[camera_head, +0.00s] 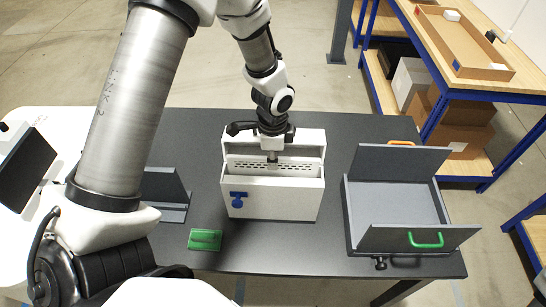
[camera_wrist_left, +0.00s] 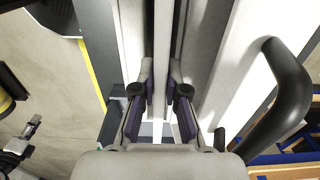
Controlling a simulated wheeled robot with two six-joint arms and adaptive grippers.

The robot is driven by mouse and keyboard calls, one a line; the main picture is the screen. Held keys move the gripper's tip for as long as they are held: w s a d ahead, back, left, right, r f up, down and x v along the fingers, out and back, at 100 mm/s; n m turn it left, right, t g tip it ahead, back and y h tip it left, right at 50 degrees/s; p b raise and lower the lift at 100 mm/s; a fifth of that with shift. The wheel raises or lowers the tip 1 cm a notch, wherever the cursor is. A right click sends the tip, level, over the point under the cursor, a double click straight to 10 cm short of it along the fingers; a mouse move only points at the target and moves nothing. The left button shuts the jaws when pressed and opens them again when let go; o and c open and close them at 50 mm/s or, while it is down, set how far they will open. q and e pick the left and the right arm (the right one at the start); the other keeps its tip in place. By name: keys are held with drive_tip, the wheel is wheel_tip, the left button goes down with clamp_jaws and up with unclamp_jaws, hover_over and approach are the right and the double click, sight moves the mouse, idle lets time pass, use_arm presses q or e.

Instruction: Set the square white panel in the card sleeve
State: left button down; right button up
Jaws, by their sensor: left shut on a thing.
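A white open-topped box (camera_head: 270,205), apparently the card sleeve, stands on the dark table with a blue latch on its front. My left gripper (camera_head: 272,156) points down into its open top. In the left wrist view, my left gripper (camera_wrist_left: 160,100) is shut on a thin pale strip (camera_wrist_left: 162,35), apparently the top edge of the square white panel. It runs between the fingers, with gaps to the walls at both sides. The rest of the panel is hidden in the box, so I cannot tell how deep it sits. My right gripper is not in view.
A grey tray (camera_head: 350,215) with raised flaps and a green handle stands at the right. A green block (camera_head: 205,240) lies near the front edge; a grey angled stand (camera_head: 172,213) is at the left. A black handle (camera_wrist_left: 285,95) shows beside the gripper.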

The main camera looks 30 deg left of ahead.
use_arm(q)
drive_tip(key=shift+f, duration=0.2)
drive_tip(key=c, duration=1.1)
unclamp_jaws()
drive_tip(key=shift+c, duration=0.2)
drive_tip(key=shift+r, duration=0.1)
wheel_tip(320, 180, up, 12)
